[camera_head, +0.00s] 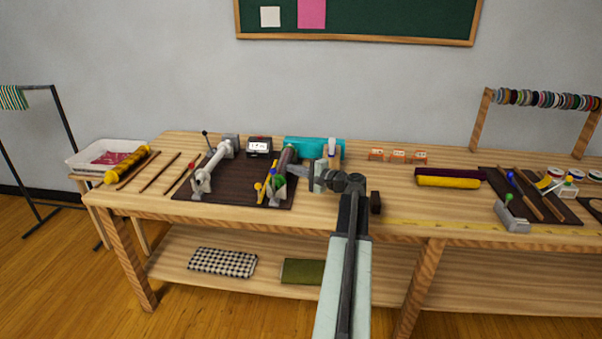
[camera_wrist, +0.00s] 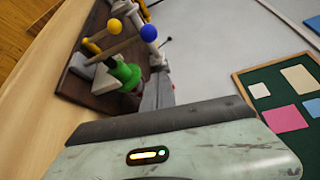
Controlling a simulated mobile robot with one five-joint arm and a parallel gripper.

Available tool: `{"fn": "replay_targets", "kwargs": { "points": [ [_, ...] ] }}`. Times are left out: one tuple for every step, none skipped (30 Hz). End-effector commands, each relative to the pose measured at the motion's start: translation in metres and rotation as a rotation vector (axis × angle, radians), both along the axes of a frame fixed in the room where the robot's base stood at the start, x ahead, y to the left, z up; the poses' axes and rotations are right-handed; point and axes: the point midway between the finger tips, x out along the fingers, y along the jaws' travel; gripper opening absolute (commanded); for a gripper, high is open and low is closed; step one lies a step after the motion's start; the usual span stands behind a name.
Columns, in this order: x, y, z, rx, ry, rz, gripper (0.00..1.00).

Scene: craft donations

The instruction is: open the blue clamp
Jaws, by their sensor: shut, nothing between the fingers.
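A blue ball knob (camera_wrist: 149,33) on a pale rod shows in the wrist view, above a dark mat. It looks like the blue clamp's handle; how far the clamp is open I cannot tell. A yellow knob (camera_wrist: 91,47) and a green part (camera_wrist: 125,73) are close beside it. In the head view this cluster, with its green part (camera_head: 279,182), stands at the right edge of the left mat. My gripper (camera_head: 295,166) is shut and empty, just right of the cluster and pointing left. Its grey fingers (camera_wrist: 158,90) show in the wrist view near the green part.
A white roller frame (camera_head: 212,167) stands on the dark mat (camera_head: 233,188). A teal roll (camera_head: 315,146) lies behind my gripper. Another blue knob (camera_head: 510,178) is on the right mat, near a green-knobbed grey block (camera_head: 512,217). The table front between the mats is mostly clear.

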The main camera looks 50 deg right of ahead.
Motion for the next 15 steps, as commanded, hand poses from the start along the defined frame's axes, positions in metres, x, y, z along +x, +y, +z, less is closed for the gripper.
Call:
{"fn": "replay_targets", "kwargs": {
  "points": [
    [0.014,0.0,-0.002,0.0,0.0,0.003,0.0],
    [0.02,0.0,-0.003,0.0,0.0,0.003,0.0],
    [0.029,0.0,-0.004,0.0,0.0,0.003,0.0],
    [0.036,0.001,-0.005,0.0,0.0,0.003,0.0],
    [0.041,0.001,-0.005,0.0,0.0,0.003,0.0],
    [0.043,0.006,-0.003,0.0,0.001,0.002,0.0],
    [0.038,0.014,-0.001,0.0,0.001,0.001,0.0],
    [0.035,0.02,0.001,0.0,0.001,0.001,0.0],
    [0.033,0.025,0.002,0.0,0.001,0.001,0.0],
    [0.032,0.029,0.002,0.0,0.001,0.002,0.0],
    [0.031,0.032,0.003,0.0,0.001,0.002,0.0],
    [0.03,0.035,0.003,0.0,0.001,0.002,0.0],
    [0.03,0.037,0.003,0.0,0.001,0.002,0.0],
    [0.029,0.038,0.004,0.0,0.001,0.002,0.0],
    [0.029,0.039,0.004,-0.001,0.001,0.002,0.0]
  ]
}}
